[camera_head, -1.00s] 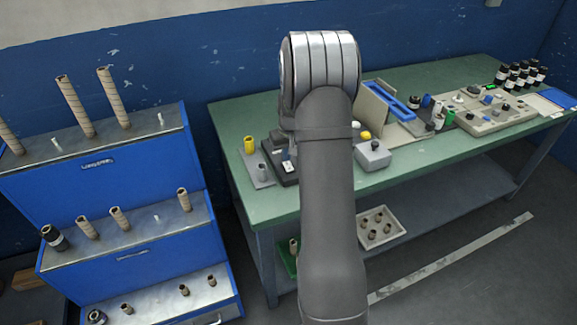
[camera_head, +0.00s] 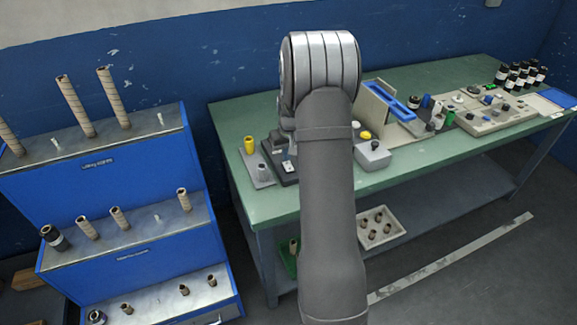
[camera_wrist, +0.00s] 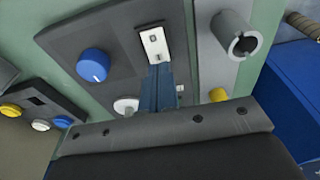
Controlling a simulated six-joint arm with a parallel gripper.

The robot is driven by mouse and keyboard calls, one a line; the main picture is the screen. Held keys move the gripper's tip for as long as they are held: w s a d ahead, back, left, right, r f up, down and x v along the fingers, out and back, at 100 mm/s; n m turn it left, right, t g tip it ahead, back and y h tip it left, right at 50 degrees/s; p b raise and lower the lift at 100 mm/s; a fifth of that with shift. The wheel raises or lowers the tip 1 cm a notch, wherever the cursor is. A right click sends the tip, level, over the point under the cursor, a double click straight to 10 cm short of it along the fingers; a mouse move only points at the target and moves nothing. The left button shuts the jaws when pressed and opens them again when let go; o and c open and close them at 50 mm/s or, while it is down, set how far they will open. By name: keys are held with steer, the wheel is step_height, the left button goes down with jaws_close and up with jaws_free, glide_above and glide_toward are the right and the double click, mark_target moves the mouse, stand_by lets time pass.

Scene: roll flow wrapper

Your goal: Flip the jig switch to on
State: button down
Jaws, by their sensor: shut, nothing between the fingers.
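A switch with a white plate (camera_wrist: 153,45) is on a dark grey panel (camera_wrist: 125,20) in the wrist view. A dark mark and a small square feature show on the plate; I cannot tell which way it is set. My gripper (camera_wrist: 161,70) is shut and empty, with its blue fingers pointing at the plate's lower end. Its tips overlap that end in the picture; I cannot tell whether they touch. In the head view my arm hides the gripper, and the dark panel (camera_head: 279,163) shows partly beside the arm, with the white plate (camera_head: 288,167) on it.
A blue knob (camera_wrist: 93,65) and a white knob (camera_wrist: 126,106) are close to the fingers. A grey tube (camera_wrist: 234,36) stands to the right. A box with coloured buttons (camera_wrist: 40,112) lies left. The green bench (camera_head: 235,120) is clear behind the panel.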

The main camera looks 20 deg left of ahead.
steer(key=shift+f, duration=0.9)
stand_by(0.9)
steer(key=shift+r, duration=3.55)
steer(key=shift+f, duration=0.1)
steer(key=shift+f, duration=3.4)
steer(key=shift+r, duration=0.1)
step_height(320, 180, up, 17)
steer(key=s+d+m, duration=0.1)
steer(key=m, duration=1)
steer(key=shift+s+d+r, duration=0.2)
steer(key=shift+s+d, duration=0.05)
steer(key=shift+d, duration=0.1)
